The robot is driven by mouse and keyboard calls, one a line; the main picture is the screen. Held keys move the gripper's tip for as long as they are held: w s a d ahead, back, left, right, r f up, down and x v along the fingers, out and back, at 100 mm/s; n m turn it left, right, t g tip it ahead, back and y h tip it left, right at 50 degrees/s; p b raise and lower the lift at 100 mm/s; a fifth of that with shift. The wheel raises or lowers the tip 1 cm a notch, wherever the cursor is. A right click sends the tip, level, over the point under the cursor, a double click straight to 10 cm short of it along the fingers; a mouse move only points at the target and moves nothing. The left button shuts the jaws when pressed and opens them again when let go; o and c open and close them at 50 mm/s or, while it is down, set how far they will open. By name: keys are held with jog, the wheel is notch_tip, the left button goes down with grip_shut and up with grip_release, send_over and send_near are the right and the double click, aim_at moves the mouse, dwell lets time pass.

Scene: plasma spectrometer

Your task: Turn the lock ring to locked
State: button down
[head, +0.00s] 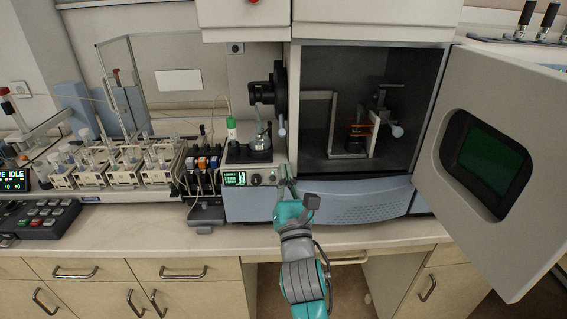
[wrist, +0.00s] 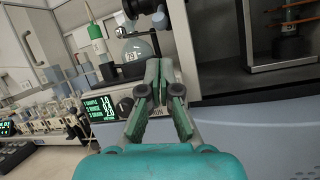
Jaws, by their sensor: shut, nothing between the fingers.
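What looks like the lock ring (head: 280,88) is a black round part on the left outer wall of the open chamber. A short lever with a pale knob (head: 281,131) hangs below it. In the wrist view the lever's knob (wrist: 160,19) shows at the top, but the ring is mostly cut off. My gripper (head: 287,176) is below the ring and lever, in front of the instrument's lower panel. Its fingers (wrist: 159,66) are shut and empty, apart from the lever. I cannot read any lock marking.
The chamber (head: 370,65) stands open, its door (head: 515,130) swung out to the right. A glass vessel (wrist: 138,50) and a green-capped bottle (wrist: 100,48) stand left of my fingers. A small green display (head: 234,178) is below them. The counter front (head: 130,222) is clear.

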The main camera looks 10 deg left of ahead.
jog(key=x, duration=0.9)
